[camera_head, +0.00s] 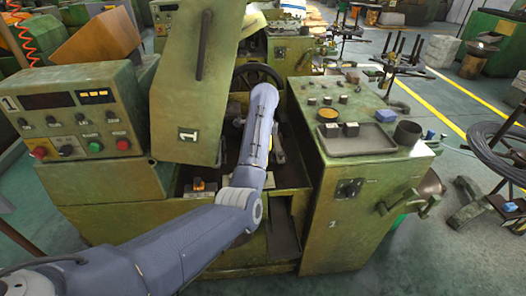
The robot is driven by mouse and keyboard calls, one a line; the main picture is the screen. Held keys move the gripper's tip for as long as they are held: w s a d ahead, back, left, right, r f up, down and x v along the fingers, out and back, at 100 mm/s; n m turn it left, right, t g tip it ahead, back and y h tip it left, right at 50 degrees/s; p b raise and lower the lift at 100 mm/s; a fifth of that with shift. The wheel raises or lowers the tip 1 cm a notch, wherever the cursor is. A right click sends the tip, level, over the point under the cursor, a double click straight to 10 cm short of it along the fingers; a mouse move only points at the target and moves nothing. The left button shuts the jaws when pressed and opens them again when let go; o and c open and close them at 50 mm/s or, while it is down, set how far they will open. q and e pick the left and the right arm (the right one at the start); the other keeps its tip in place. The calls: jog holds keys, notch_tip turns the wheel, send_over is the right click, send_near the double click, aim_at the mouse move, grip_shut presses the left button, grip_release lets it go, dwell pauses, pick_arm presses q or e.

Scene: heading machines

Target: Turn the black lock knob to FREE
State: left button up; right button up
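I cannot make out for certain which part is the black lock knob, and no FREE mark is legible. A small black fitting with knobs (349,188) sits on the front of the green right-hand cabinet. A black handwheel (259,77) stands at the back of the machine opening, partly behind my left arm. My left arm comes in from the lower left, bends over the machine's front and reaches into the opening. Its gripper is hidden beyond the far end of the arm. My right arm and gripper are not in view.
A raised green cover (195,80) marked 1 stands left of my arm. A control panel (80,115) with several knobs and buttons is at the left. On the cabinet top are a grey tray (355,140) and a dark cup (407,133). Lever handles (410,200) stick out at the right.

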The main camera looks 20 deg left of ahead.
pick_arm(q)
jog(key=shift+r, duration=0.8)
jog(key=shift+r, duration=0.1)
